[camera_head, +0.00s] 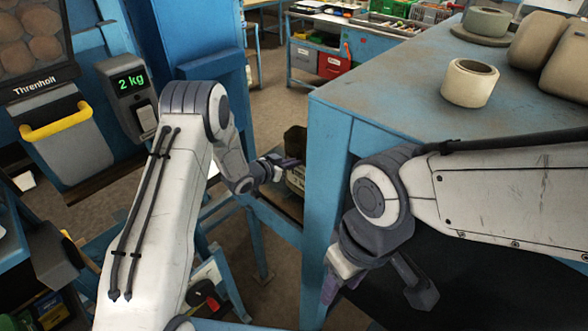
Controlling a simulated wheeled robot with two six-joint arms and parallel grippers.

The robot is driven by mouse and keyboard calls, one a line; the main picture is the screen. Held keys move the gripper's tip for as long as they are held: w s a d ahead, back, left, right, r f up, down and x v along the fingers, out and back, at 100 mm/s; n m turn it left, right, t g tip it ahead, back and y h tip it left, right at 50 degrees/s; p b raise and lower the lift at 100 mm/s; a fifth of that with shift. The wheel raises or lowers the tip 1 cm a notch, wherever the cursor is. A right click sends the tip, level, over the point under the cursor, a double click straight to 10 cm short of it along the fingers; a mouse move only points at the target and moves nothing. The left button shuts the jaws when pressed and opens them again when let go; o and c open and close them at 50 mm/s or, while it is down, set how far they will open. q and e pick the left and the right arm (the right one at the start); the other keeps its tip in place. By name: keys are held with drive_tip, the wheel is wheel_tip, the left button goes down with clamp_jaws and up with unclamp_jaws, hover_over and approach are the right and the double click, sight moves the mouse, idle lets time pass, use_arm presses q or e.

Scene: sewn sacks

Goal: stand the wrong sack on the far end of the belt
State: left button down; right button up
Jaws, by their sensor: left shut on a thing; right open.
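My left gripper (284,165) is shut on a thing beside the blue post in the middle. This is probably a sack (297,179), with a pale lower part and a dark brown upper part; the gripper and the post hide much of it. I cannot tell whether it touches the brownish surface below. My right gripper (376,290) is open and empty at the lower middle, its fingers spread over a dark area. Two tan sack-like bundles (541,41) lie on the blue table at the right. I cannot make out the belt for sure.
The blue table (400,85) with its post (326,175) stands close to both arms. A cream roll (469,83) and a grey-green roll (487,22) sit on it. At the left, a display (131,82) reads 2 kg. Open floor (277,90) lies behind.

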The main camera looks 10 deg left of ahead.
sight(300, 170)
use_arm(q)
drive_tip(key=shift+f+p, duration=0.75)
drive_tip(key=shift+f, duration=1.35)
drive_tip(key=c, duration=1.4)
unclamp_jaws()
drive_tip(key=shift+f, duration=0.1)
drive_tip(key=shift+c, duration=0.2)
drive_tip(key=o, duration=0.4)
